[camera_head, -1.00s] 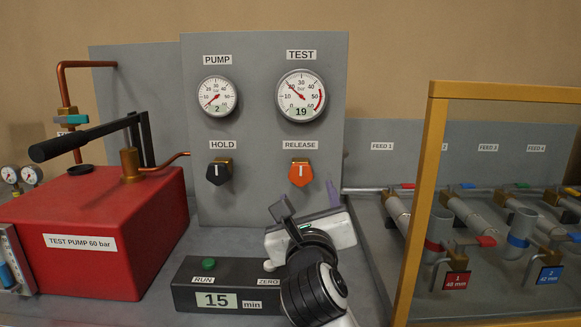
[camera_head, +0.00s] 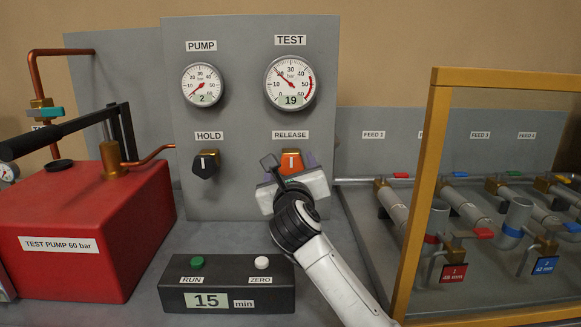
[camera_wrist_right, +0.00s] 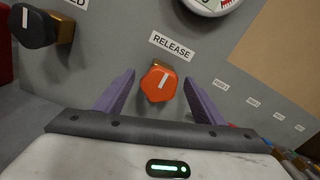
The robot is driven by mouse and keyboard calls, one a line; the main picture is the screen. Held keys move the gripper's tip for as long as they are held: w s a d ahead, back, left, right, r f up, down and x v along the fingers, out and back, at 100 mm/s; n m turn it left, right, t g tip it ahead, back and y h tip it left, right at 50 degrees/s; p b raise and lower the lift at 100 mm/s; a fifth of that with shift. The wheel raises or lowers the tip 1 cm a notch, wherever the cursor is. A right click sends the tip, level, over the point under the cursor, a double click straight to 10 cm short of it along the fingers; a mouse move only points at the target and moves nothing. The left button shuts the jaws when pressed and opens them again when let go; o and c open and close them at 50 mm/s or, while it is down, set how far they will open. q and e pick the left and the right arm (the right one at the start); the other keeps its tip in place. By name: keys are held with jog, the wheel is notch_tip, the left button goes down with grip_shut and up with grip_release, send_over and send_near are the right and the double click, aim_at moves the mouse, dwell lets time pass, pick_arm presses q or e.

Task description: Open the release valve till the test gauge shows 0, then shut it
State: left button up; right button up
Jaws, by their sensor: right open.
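The orange RELEASE valve knob (camera_head: 291,162) is on the grey panel below the TEST gauge (camera_head: 290,82), which reads 19. Its white mark looks upright in the head view. In the right wrist view the knob (camera_wrist_right: 158,84) lies ahead, between the purple fingers. My right gripper (camera_wrist_right: 160,97) is open, one finger on each side of the knob, not visibly touching it. In the head view my right gripper (camera_head: 292,178) covers the knob's lower part. My left gripper is not in view.
The black HOLD knob (camera_head: 205,164) is left of the RELEASE knob, under the PUMP gauge (camera_head: 202,86) reading 2. A timer box (camera_head: 228,288) showing 15 min stands below. The red test pump (camera_head: 90,235) is left, a yellow frame (camera_head: 425,190) right.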

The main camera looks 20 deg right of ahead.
jog(key=c, duration=1.1)
jog(key=shift+o, duration=0.2)
jog(key=n+p, duration=0.1)
jog(key=p, duration=0.2)
jog(key=shift+r, duration=0.25)
jog(key=n+p, duration=0.4)
jog(key=p, duration=0.2)
jog(key=shift+a+f+p, duration=0.15)
jog(key=shift+p, duration=0.2)
jog(key=shift+f+n, duration=0.15)
jog(key=shift+n, duration=0.95)
jog(key=shift+f+n, duration=0.15)
jog(key=shift+n, duration=1.05)
jog(key=shift+w+a+n, duration=0.1)
jog(key=shift+n, duration=1)
